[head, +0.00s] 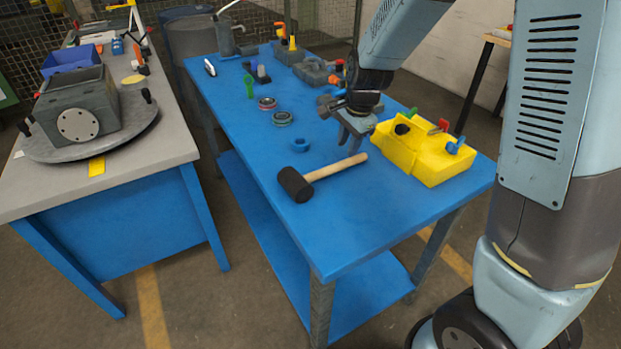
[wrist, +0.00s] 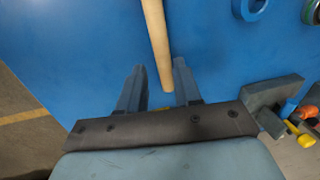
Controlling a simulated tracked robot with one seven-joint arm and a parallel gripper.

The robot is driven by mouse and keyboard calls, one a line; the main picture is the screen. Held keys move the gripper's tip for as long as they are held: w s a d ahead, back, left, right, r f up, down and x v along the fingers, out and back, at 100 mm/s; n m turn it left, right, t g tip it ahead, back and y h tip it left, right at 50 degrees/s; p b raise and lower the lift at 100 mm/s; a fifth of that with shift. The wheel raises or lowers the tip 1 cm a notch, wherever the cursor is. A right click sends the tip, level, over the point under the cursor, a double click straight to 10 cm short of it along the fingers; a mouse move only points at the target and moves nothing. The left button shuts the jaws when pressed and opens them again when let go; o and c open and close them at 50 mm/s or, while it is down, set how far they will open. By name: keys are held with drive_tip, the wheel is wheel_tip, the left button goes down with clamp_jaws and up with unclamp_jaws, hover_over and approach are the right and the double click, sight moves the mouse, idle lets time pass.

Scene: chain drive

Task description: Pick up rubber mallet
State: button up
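The rubber mallet (head: 318,178) lies on the blue table, its black head at the near left edge and its wooden handle pointing right and away. My gripper (head: 352,150) is above the table near the free end of the handle. In the wrist view, the wooden handle (wrist: 157,45) comes down from the top, and its end reaches between the two fingertips of my gripper (wrist: 160,75). The fingers are open, with a gap on both sides of the handle. The mallet head is out of the wrist view.
A yellow box (head: 425,158) with tools stands right of my gripper. A small blue ring (head: 300,145) and round dials (head: 282,118) lie beyond the mallet. Grey blocks and tools stand at the table's far end (head: 300,60). A grey workbench (head: 150,150) is at the left.

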sight(344, 162)
drive_tip(key=shift+w+a+f, duration=0.1)
drive_tip(key=shift+f, duration=0.6)
drive_tip(key=shift+w+a+f, duration=0.1)
drive_tip(key=shift+f, duration=0.55)
drive_tip(key=shift+w+f, duration=0.25)
drive_tip(key=shift+f, duration=0.6)
drive_tip(key=shift+w+f, duration=0.2)
drive_tip(key=shift+f, duration=0.6)
drive_tip(key=shift+w+f, duration=0.25)
drive_tip(key=shift+f, duration=0.6)
drive_tip(key=shift+c, duration=0.4)
clamp_jaws()
